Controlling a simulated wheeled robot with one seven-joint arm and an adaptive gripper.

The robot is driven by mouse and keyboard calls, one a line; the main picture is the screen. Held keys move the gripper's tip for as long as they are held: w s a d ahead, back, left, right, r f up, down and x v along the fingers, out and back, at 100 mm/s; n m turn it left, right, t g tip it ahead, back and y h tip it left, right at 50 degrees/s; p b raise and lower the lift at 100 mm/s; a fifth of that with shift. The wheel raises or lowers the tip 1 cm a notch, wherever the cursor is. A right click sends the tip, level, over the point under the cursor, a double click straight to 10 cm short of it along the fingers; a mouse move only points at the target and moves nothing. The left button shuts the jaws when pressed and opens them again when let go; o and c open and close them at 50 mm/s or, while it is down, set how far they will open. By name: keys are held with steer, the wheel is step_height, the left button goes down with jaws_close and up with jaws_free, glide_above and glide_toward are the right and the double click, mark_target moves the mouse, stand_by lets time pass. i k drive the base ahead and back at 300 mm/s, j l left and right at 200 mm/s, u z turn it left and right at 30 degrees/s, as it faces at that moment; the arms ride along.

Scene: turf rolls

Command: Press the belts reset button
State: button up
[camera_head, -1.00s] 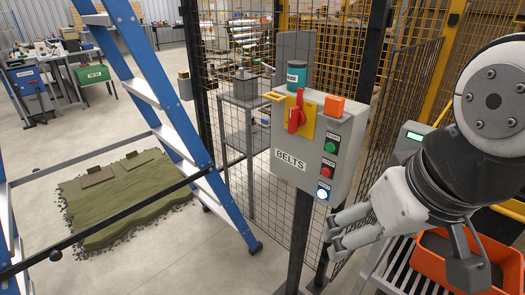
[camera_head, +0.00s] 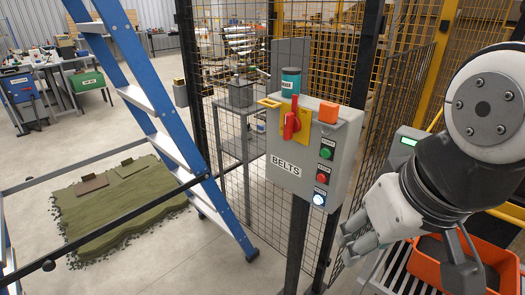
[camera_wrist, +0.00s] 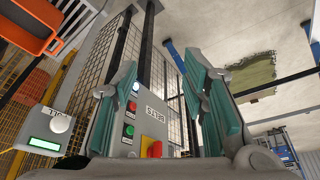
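The grey BELTS control box (camera_head: 290,178) is mounted on a dark post by the mesh fence. Its right side has a green button (camera_head: 326,153), a red button (camera_head: 322,177) and, lowest, a lit white-blue button (camera_head: 319,199). Their small labels are hard to read. My gripper (camera_head: 348,238) is to the lower right of the lit button, apart from the box. In the wrist view, the two teal-padded fingers of my gripper (camera_wrist: 160,82) are spread with nothing between them. The box face (camera_wrist: 152,122) and lit button (camera_wrist: 135,87) show beyond them, rotated.
A red rotary switch (camera_head: 291,122) on a yellow plate juts from the box. An orange crate (camera_head: 487,252) is at lower right. A blue ladder (camera_head: 164,130) stands left.

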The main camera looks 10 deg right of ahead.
mark_target(317, 199)
steer(key=z, duration=0.25)
steer(key=k+j+z, duration=0.1)
steer(key=j+z, duration=0.25)
steer(key=k+j+z, duration=0.15)
steer(key=j+z, duration=0.25)
steer(key=k+j, duration=0.2)
steer(key=j, duration=0.2)
steer(key=k+j+z, duration=0.1)
steer(key=j, duration=0.3)
steer(key=k+j, duration=0.25)
steer(key=j, duration=0.15)
steer(key=k+j+z, duration=0.1)
steer(key=j, duration=0.3)
steer(key=k, duration=0.1)
